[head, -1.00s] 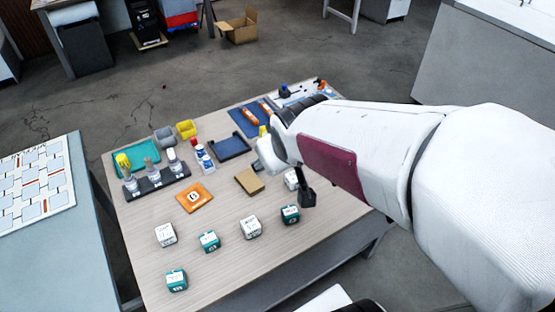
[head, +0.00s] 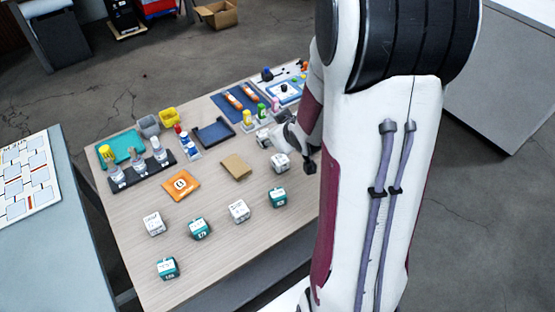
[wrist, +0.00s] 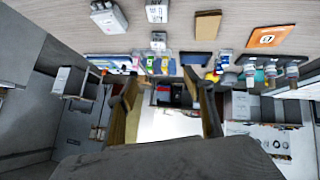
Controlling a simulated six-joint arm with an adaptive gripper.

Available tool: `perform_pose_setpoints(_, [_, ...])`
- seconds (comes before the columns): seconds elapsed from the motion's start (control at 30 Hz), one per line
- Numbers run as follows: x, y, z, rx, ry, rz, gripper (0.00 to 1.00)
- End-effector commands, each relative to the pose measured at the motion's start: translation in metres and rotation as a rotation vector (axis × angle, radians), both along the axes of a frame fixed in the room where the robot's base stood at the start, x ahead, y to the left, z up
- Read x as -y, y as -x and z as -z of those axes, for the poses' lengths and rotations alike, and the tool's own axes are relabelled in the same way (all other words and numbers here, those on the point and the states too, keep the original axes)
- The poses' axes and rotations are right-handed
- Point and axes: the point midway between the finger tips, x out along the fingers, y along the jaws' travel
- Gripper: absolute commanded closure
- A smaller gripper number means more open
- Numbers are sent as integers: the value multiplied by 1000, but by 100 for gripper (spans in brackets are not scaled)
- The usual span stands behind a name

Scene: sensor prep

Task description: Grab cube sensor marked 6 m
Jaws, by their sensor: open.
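Small cube sensors, white and teal, stand apart on the wooden table. White ones are at the front left (head: 154,223), the middle (head: 238,211) and near my gripper (head: 280,162). Teal ones are at the front (head: 168,268), left of middle (head: 199,229) and right of middle (head: 277,197). Their markings are too small to read surely, so I cannot tell which is 6 m. My gripper (head: 290,142) is open over the table's right side, partly hidden by my arm.
An orange block (head: 181,186), a cardboard-brown block (head: 236,167) and a bottle rack (head: 143,174) stand left of my gripper. A dark blue tray (head: 213,134) and a blue mat with orange tools (head: 240,103) lie behind. Bare table (head: 215,265) lies in front.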

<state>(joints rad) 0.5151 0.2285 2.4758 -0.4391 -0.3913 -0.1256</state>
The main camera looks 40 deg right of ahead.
Motion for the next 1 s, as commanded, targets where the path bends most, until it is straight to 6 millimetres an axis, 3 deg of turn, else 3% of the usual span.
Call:
perform_pose_setpoints(0.47, [27, -7, 68, 101, -55, -43, 49])
perform_pose_setpoints(1.0, [38, 9, 128, 278, -169, -44, 49])
